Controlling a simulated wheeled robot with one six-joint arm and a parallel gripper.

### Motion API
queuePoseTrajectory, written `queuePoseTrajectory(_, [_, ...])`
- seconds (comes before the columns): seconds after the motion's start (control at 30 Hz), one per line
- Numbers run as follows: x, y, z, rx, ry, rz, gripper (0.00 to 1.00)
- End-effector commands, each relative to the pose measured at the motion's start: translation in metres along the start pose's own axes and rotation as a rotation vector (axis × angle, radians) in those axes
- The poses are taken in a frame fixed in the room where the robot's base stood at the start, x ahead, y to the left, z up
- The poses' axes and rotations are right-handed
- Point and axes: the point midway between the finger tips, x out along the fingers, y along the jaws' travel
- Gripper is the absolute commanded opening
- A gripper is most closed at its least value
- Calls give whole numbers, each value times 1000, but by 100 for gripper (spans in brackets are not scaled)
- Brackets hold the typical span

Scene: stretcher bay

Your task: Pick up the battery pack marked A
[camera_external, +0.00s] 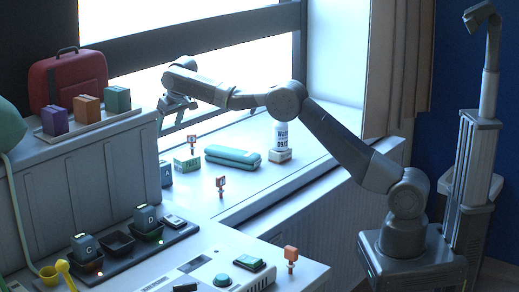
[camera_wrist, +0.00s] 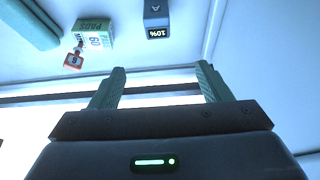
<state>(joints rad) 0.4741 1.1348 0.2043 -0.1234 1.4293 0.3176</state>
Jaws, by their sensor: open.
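The battery pack marked A (camera_external: 166,174) stands on the window ledge, partly hidden by the corner of the grey cabinet. In the wrist view the grey-blue pack (camera_wrist: 157,14) shows at the top edge, upside down, with an "A" and a display reading 10%. My gripper (camera_external: 176,113) hangs in front of the window, above the ledge and clear of the pack. In the wrist view my gripper (camera_wrist: 160,70) is open, with nothing between its fingers.
A pads box (camera_external: 187,164) stands just right of the pack, with an orange-headed peg (camera_external: 192,140) by it. A teal case (camera_external: 233,156) and a bottle (camera_external: 280,136) are farther right. Packs C (camera_external: 85,246) and D (camera_external: 147,218) sit in a charger below. The cabinet (camera_external: 90,175) stands left.

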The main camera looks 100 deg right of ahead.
Motion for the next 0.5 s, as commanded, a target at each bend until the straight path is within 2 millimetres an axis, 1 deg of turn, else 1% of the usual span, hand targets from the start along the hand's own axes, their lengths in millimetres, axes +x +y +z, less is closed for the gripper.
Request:
queuePoseTrajectory(0.03, [6, 3, 3, 2, -4, 2, 71])
queuePoseTrajectory(0.17, [21, 3, 10, 2, -4, 2, 71])
queuePoseTrajectory(0.2, [30, 3, 13, 1, -4, 2, 71])
queuePoseTrajectory(0.33, [46, 3, 20, 1, -2, 1, 71])
queuePoseTrajectory(0.4, [61, 3, 26, 1, -4, 2, 71])
queuePoseTrajectory(0.5, [71, 3, 28, 2, -1, 1, 71])
